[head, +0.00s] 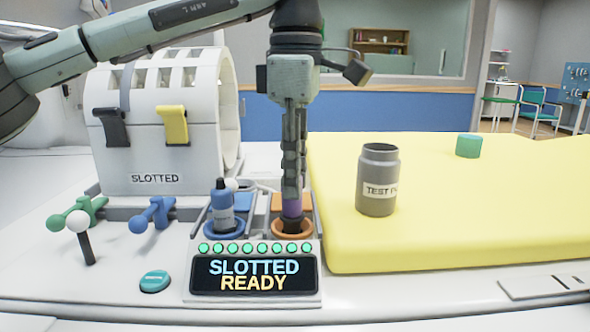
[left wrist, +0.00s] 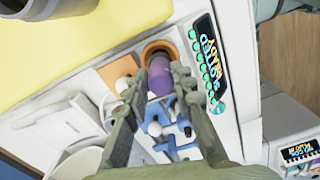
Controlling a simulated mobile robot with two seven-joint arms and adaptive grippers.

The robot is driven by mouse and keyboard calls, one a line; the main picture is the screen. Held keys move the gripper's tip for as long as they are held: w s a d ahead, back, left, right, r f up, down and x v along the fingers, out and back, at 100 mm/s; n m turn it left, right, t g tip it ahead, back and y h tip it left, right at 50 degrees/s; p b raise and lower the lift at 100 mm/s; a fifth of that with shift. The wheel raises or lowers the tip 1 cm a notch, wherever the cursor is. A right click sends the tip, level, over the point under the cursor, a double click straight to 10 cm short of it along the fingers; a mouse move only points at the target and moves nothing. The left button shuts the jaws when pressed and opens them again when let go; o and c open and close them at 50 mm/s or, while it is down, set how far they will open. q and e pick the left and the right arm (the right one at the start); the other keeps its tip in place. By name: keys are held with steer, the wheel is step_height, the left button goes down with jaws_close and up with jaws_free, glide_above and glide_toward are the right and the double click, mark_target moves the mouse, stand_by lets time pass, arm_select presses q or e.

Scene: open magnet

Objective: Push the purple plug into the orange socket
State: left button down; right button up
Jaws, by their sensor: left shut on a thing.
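The purple plug (head: 292,208) hangs upright below my left gripper (head: 292,180), which points straight down with its fingers shut on the plug's upper part. The plug's dark lower end is at the mouth of the orange socket (head: 292,234); how deep it sits I cannot tell. My right gripper is not in view.
A blue plug (head: 222,205) stands in a blue socket just left. A lit display (head: 254,275) reading SLOTTED READY is in front. A grey jar (head: 378,182) and a green cylinder (head: 468,147) are on the yellow pad (head: 460,225). A white slotted drum (head: 160,120) stands behind left.

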arm_select(q)
steer(key=shift+f+b, duration=0.35)
steer(key=shift+f, duration=0.4)
steer(key=c, duration=1.2)
jaws_free()
steer(key=shift+r, duration=0.1)
step_height(320, 180, up, 12)
